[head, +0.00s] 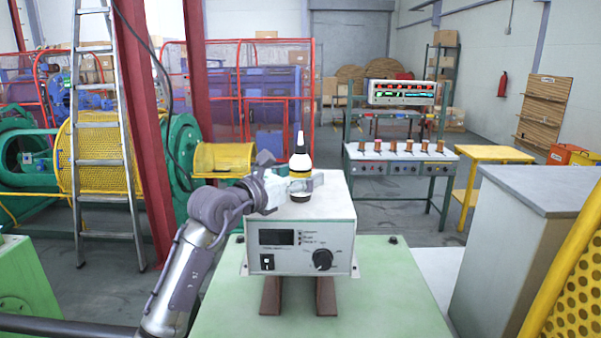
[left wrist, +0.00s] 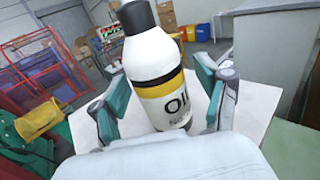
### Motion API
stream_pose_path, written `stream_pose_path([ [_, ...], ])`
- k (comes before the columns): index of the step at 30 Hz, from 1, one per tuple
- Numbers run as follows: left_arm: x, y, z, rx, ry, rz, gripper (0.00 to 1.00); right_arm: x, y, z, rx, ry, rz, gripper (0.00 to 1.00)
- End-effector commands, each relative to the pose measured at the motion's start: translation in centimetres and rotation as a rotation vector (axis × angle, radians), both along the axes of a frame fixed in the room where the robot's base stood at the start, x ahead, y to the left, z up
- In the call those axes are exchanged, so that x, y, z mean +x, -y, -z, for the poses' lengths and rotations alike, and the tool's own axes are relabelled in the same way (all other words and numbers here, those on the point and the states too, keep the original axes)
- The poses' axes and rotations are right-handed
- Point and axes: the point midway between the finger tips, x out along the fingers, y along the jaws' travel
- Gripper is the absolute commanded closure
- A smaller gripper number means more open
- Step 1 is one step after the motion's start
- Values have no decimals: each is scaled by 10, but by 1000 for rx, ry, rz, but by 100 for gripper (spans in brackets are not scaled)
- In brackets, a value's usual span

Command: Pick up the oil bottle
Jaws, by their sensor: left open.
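The oil bottle (head: 300,163) is white with a yellow band, dark bands and a white pointed nozzle. It stands upright on top of a white control box (head: 300,232) with a dial and a small display. My left gripper (head: 297,184) reaches in from the left at the bottle's lower part. In the left wrist view the bottle (left wrist: 157,75) stands between the two open fingers of my left gripper (left wrist: 165,112), its "OIL" label partly showing. Whether a finger touches it I cannot tell. My right gripper is not in view.
The control box sits on a green surface (head: 390,290). A grey cabinet (head: 535,215) and a yellow perforated guard (head: 575,285) stand close on the right. A ladder (head: 100,140) and red post (head: 145,130) stand left. Behind are a workbench (head: 400,155) and yellow table (head: 490,153).

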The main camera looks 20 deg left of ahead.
Motion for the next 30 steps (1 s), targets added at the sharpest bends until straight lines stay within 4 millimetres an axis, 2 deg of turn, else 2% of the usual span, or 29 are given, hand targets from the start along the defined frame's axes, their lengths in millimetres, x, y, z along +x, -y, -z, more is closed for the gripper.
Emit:
stream_pose_path([
  [1, 0, 0, 0, 0, 0, 0, 30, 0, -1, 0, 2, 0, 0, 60],
  [2, 0, 0, 0, 0, 0, 0, 35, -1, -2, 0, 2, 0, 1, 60],
  [13, 0, 0, 0, -1, 0, 0, 96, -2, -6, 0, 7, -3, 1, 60],
  [23, 0, -1, -6, 0, 3, 0, 96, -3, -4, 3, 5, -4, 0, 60],
  [26, 0, -1, -16, 0, 5, 0, 96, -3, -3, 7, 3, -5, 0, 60],
  [30, -1, -1, -41, 0, 9, -1, 96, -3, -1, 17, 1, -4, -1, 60],
])
